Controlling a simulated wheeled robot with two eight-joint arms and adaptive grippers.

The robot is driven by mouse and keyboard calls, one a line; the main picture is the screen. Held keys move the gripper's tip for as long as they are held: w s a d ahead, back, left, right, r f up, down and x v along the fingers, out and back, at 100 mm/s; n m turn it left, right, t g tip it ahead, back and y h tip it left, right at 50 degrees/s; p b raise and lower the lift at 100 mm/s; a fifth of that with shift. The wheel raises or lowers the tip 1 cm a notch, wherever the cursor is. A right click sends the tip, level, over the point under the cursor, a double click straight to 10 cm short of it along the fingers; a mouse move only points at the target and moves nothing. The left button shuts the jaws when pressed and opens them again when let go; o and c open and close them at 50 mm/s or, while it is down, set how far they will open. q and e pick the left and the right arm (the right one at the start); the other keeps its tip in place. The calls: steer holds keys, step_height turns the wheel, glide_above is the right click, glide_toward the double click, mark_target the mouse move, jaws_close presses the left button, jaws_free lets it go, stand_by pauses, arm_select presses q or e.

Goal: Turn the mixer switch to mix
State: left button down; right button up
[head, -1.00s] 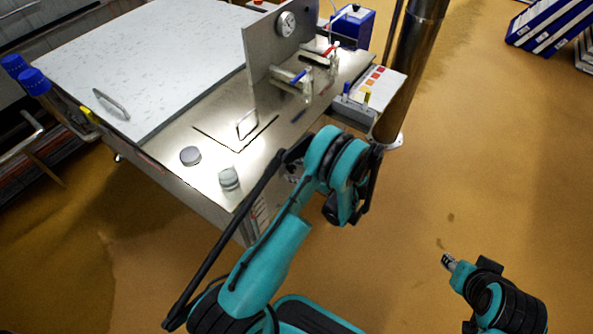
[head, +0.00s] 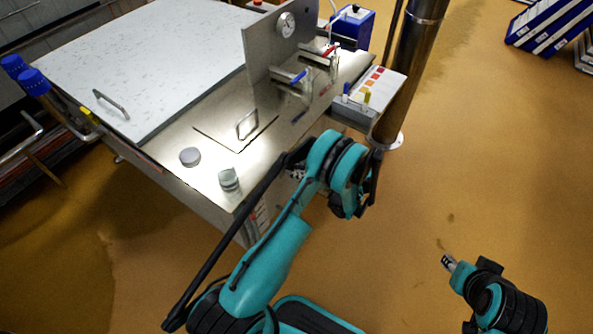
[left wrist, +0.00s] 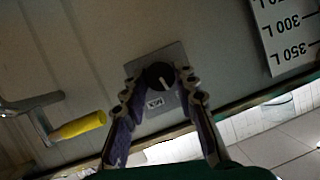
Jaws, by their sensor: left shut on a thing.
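The mixer switch is a black round knob (left wrist: 157,74) with a white pointer line, on a grey plate (left wrist: 172,55) on the machine's side wall. The line slants down and right in the left wrist view. A dark label reading MIX (left wrist: 155,103) sits just below the knob, upside down in that view. My left gripper (left wrist: 163,79) is shut on the knob, one finger on each side. In the head view it is low at the machine's near side, mostly hidden by my arm. My right gripper (head: 449,263) is over open floor, too small to judge.
The left wrist view shows a yellow-handled lever (left wrist: 80,126) left of the knob and a litre scale (left wrist: 290,35) at upper right. A steel column (head: 408,75) stands beside the machine. Two small round containers (head: 190,157) (head: 229,180) sit on its top (head: 205,125).

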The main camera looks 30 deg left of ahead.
arm_select(q)
steer(key=shift+w+f+m+g+y, duration=0.1)
steer(key=shift+m+g+y, duration=0.25)
steer(key=shift+m+g, duration=0.75)
steer(key=shift+w+f+m+g+y, duration=0.1)
steer(key=shift+m+g+y, duration=0.3)
steer(key=shift+m, duration=1.3)
steer(key=c, duration=1.2)
jaws_free()
step_height(320, 180, up, 10)
